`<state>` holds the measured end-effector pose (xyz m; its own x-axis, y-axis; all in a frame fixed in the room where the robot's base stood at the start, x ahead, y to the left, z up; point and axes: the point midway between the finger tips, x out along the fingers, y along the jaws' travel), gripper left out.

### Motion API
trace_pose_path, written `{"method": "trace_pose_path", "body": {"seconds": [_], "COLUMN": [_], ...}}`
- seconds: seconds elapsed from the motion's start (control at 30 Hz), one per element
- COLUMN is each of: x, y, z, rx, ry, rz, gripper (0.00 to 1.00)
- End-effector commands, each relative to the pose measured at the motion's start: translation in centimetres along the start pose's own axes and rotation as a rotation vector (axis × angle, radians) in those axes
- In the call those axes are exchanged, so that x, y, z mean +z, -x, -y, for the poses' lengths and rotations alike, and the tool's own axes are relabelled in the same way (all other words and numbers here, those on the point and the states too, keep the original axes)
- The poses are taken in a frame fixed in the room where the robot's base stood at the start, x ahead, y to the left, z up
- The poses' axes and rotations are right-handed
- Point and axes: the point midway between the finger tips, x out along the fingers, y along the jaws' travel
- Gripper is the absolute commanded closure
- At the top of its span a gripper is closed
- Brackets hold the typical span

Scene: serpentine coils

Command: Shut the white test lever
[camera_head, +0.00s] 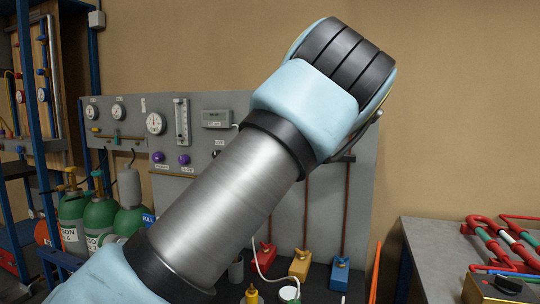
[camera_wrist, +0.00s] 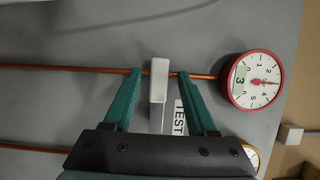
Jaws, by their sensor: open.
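The white test lever (camera_wrist: 158,82) shows in the wrist view as a pale block in front of a copper pipe (camera_wrist: 90,70) on the grey panel. A label reading "TEST" (camera_wrist: 179,118) is beside it. My gripper (camera_wrist: 160,72) is open, with one green finger on each side of the lever. I see a gap at each side; whether either finger touches it is unclear. In the head view my arm covers this part of the panel, and neither the lever nor my fingers can be made out.
A red-rimmed gauge (camera_wrist: 254,81) is just right of my fingers in the wrist view. A second copper pipe (camera_wrist: 30,147) runs below. In the head view, the grey panel (camera_head: 358,200) has several gauges, green cylinders (camera_head: 100,215) stand left, and a bench (camera_head: 430,240) is right.

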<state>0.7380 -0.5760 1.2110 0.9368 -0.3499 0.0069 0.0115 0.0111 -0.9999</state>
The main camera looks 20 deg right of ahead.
Motion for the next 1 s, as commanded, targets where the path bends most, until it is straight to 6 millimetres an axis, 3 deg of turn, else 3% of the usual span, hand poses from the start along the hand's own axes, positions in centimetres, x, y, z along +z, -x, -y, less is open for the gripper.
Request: {"method": "trace_pose_path", "body": {"seconds": [0.27,0.7,1.0], "x": [-0.1,-0.1,0.0], "y": [1.1,8.9,10.8], "z": [-0.2,-0.2,-0.1], "rx": [0.001,0.000,0.000], "ry": [0.001,0.002,0.000], "rz": [-0.001,-0.003,0.000], "gripper": [0.43,0.43,0.43]}}
